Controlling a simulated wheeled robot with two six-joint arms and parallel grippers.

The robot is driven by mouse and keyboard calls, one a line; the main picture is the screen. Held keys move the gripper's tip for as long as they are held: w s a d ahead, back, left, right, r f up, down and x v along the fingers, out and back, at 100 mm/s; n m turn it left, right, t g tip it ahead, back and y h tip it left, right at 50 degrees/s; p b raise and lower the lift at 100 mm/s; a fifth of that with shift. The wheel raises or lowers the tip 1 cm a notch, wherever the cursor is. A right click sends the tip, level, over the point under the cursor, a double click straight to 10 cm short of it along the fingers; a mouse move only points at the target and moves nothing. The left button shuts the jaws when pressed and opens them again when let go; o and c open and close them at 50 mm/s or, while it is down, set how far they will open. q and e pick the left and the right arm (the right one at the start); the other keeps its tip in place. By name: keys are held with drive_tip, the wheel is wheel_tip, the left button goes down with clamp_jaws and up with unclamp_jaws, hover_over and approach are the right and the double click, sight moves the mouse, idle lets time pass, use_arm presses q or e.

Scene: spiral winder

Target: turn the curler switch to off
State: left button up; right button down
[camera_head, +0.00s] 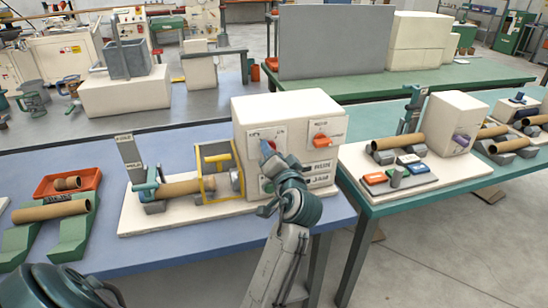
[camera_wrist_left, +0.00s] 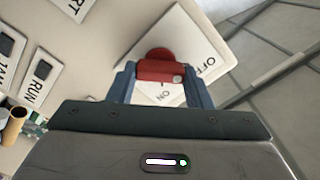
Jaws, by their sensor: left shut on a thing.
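The curler switch is a red knob (camera_wrist_left: 153,70) on a white plate with OFF and ON labels. Its plate (camera_head: 282,131) is at the upper left of the cream control box (camera_head: 250,108) in the head view. My left gripper (camera_head: 268,149) reaches the plate from the front. In the left wrist view its two blue fingers stand on either side of the knob, and the gripper (camera_wrist_left: 160,78) is shut on it. A pale mark on the knob faces the lower right, between the two labels. In the head view the gripper hides most of the knob. My right gripper is not in view.
An orange knob (camera_head: 321,140) sits to the right on the same box. RUN and JAM plates (camera_head: 318,170) are below it. A yellow frame (camera_head: 204,157) and a brown tube (camera_head: 188,188) are left of the box. A second machine (camera_head: 452,110) stands at right.

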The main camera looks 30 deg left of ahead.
use_arm(q)
drive_tip(key=shift+r, duration=0.2)
drive_tip(key=o, duration=1)
drive_tip(key=shift+f, duration=0.15)
drive_tip(key=shift+f, duration=0.1)
